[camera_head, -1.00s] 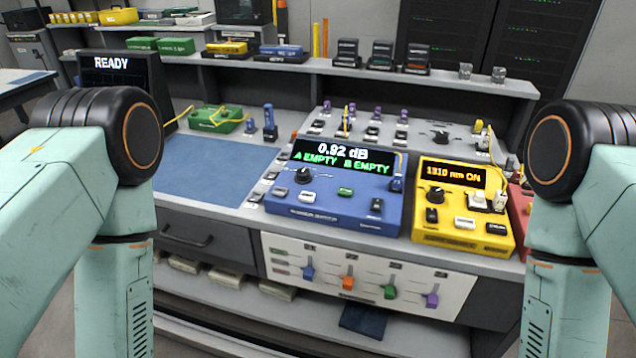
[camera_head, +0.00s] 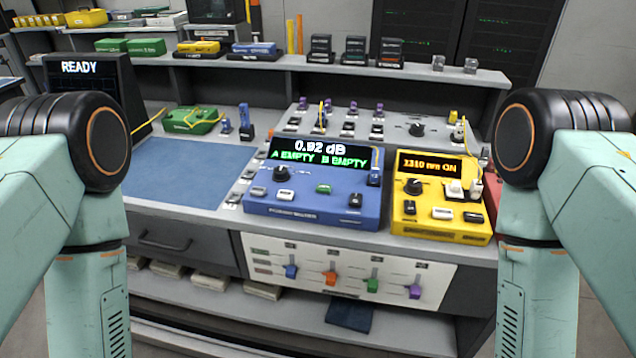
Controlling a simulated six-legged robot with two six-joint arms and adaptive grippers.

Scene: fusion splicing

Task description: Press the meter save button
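The blue meter (camera_head: 312,208) sits on the bench in the middle of the view. Its screen (camera_head: 320,153) reads "0.92 dB", "A EMPTY" and "B EMPTY". Its face has a black knob (camera_head: 281,174), white buttons (camera_head: 285,195) at the left, a green button (camera_head: 323,188) in the middle and a dark button (camera_head: 355,200) at the right. The button labels are too small to read, so I cannot tell which one is save. My two arms stand at the left and right edges, bent downward. Neither gripper shows.
A yellow light source (camera_head: 440,223) reading "1310 nm ON" stands right of the meter. A blue mat (camera_head: 180,172) lies to the left, clear. A black monitor (camera_head: 95,80) reads "READY". A white slider panel (camera_head: 345,270) is on the bench front below the meter.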

